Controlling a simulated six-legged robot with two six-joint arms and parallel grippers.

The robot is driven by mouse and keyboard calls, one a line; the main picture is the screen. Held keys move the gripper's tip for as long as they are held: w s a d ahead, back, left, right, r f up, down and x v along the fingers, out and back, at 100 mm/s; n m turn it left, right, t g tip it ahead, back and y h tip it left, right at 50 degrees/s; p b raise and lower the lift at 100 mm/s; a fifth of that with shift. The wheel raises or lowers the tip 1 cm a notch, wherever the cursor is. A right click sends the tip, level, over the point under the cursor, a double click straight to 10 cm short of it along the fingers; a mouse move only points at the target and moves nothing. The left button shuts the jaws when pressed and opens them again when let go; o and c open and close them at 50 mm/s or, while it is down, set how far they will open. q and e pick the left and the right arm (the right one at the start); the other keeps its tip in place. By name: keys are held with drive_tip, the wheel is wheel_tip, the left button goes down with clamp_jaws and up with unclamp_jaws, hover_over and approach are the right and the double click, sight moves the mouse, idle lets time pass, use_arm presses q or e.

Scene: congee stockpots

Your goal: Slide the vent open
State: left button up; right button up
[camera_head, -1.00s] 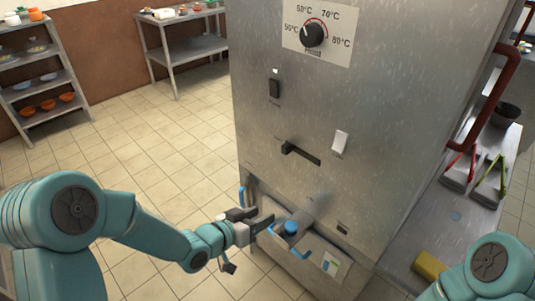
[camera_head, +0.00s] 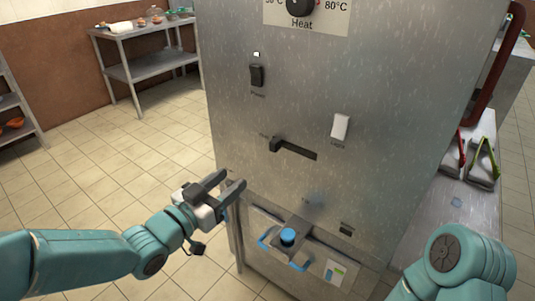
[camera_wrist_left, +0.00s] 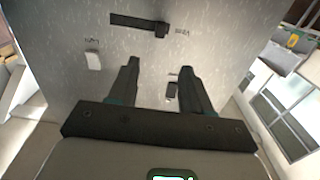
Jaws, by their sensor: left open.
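The vent slider is a small black knob (camera_head: 275,144) at the left end of a dark horizontal slot (camera_head: 298,152) in the steel cabinet front. In the left wrist view the knob (camera_wrist_left: 161,29) is at the right end of the slot (camera_wrist_left: 132,22), as that view is turned over. My left gripper (camera_head: 229,178) is open and empty, below and to the left of the knob and apart from it. Its two fingers (camera_wrist_left: 157,72) point toward the panel. My right arm shows at the lower right, but its gripper is out of view.
The steel cabinet (camera_head: 380,90) also carries a black power switch (camera_head: 256,75), a white switch (camera_head: 340,127) and a heat dial (camera_head: 300,5). Below is a blue-capped part (camera_head: 288,236) with blue handles. A shelf table (camera_head: 145,65) stands back left.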

sight(272, 147)
use_arm(q)
drive_tip(key=x, duration=1.6)
drive_tip(key=shift+f, duration=0.1)
clamp_jaws()
